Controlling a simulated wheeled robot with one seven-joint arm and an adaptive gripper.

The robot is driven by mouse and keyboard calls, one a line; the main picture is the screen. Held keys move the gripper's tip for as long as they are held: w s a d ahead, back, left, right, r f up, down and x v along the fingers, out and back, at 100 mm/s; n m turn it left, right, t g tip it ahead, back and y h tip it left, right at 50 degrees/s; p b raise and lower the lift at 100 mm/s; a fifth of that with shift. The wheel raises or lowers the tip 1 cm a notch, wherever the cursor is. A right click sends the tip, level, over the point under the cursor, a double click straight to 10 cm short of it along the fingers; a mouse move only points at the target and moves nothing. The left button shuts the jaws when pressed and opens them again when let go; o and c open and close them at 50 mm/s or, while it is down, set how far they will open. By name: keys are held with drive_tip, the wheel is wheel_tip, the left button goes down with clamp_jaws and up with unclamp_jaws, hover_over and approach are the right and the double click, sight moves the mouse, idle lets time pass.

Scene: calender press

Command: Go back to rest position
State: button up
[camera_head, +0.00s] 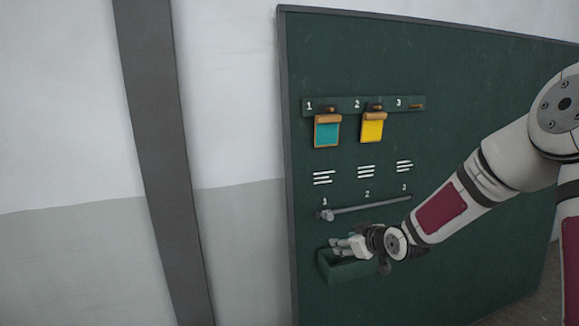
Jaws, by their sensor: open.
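My gripper (338,248) is open at the lower part of the green board, in front of a small green box. Its fingers point left and nothing shows between them. My arm reaches in from the right edge and hides part of the board's lower right. I cannot tell whether the gripper touches the box.
The green board (460,80) bears a numbered strip (343,104) with a teal card (327,134) and a yellow card (372,131). Below are a grey rod (365,207) and the box (345,272). A dark post (160,150) stands left.

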drive_tip(key=s+d+r+m+g+h, duration=0.2)
drive_tip(key=s+d+r+g+h, duration=0.15)
drive_tip(key=s+r, duration=0.75)
drive_tip(key=s+r+m+g, duration=0.1)
drive_tip(key=s+r+m, duration=0.1)
drive_tip(key=s, duration=1.4)
drive_tip(key=s+r+m+g, duration=0.1)
drive_tip(key=s+r+m, duration=0.2)
drive_tip(key=s, duration=1.3)
drive_tip(key=shift+a+r+g+p, duration=0.15)
drive_tip(key=shift+r+g+p, duration=0.2)
drive_tip(key=shift+r, duration=0.5)
